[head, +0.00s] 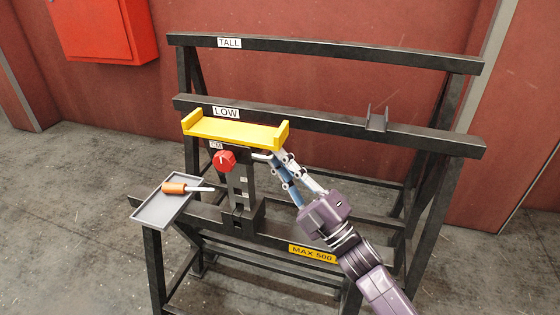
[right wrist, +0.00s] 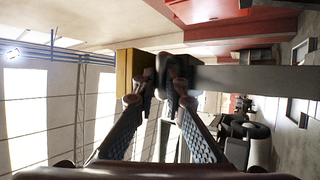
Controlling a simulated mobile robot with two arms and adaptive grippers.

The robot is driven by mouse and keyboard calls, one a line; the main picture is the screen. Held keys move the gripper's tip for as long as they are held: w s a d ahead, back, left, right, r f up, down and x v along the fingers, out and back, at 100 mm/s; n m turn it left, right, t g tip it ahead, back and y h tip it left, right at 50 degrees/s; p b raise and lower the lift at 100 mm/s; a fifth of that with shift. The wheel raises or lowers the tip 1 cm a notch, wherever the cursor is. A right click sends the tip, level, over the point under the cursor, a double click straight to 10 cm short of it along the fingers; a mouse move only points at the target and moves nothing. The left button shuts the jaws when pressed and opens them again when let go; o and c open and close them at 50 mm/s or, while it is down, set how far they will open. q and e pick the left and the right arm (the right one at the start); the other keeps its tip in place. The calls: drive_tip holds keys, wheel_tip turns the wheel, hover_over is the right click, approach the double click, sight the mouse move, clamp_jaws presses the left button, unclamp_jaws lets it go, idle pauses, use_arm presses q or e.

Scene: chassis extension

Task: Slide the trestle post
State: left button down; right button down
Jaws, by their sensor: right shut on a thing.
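The trestle post (head: 241,187) is dark grey and stands upright in a socket on the black stand. It carries a yellow cradle (head: 236,131) with raised ends, just in front of the LOW bar. A red knob (head: 224,161) is on its left side near the top. My right gripper (head: 266,156) reaches in from the lower right and is shut on the post, just under the cradle. In the right wrist view the fingertips (right wrist: 159,80) meet between the yellow cradle (right wrist: 124,80) and the grey post (right wrist: 235,79). The fingers partly hide the contact. My left gripper is out of view.
The LOW bar (head: 320,122) and TALL bar (head: 330,52) cross behind the post. A dark U-shaped bracket (head: 377,119) stands on the LOW bar at the right. A grey tray (head: 158,210) with an orange-handled screwdriver (head: 174,188) sits at the left. A red wall box (head: 103,30) hangs behind.

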drive_tip(key=shift+d+r+y, duration=0.1)
drive_tip(key=shift+r+y, duration=0.2)
drive_tip(key=shift+r, duration=0.5)
drive_tip(key=c, duration=2.2)
unclamp_jaws()
drive_tip(key=shift+c, duration=0.2)
drive_tip(key=shift+f, duration=0.15)
drive_tip(key=v, duration=1.2)
drive_tip(key=shift+f, duration=0.15)
